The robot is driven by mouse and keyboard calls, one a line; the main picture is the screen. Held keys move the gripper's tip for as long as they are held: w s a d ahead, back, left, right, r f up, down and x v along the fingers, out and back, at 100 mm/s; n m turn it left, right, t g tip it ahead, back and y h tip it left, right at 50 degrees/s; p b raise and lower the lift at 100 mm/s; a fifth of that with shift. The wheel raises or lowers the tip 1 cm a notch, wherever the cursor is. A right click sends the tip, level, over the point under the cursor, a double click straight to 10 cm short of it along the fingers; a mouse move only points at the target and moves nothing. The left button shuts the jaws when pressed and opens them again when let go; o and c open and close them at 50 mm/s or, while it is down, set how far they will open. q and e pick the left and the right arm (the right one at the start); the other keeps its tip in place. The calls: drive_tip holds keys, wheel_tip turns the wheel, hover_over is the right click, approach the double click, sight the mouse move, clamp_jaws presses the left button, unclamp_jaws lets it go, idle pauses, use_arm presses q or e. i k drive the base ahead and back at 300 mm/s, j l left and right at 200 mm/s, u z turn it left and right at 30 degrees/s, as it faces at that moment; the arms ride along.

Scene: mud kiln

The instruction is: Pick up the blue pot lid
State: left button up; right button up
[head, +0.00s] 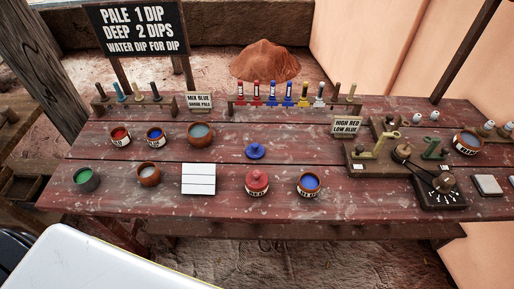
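The blue lid (256,152) with a small knob on top lies by itself on the dark red plank table (230,211), near its middle. Behind it stands a rack of coloured brushes or sticks. An open clay pot with blue contents (309,185) and a white label stands in front of it to the right. A pot with a red knobbed lid (257,183) stands directly in front of it. Neither of my grippers is in view.
Several open pots stand to the left, near a white tile block (198,179). A wooden lever device (438,186) and stands fill the right. Signs and the coloured rack (290,103) line the back. Bare planks surround the blue lid.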

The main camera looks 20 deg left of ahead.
sight(255, 150)
drive_tip(key=k+j+z, duration=0.15)
drive_tip(key=j+z, duration=0.2)
drive_tip(key=k+j+z, duration=0.2)
drive_tip(key=j+z, duration=0.2)
drive_tip(key=k+j+z, duration=0.2)
drive_tip(key=z, duration=0.15)
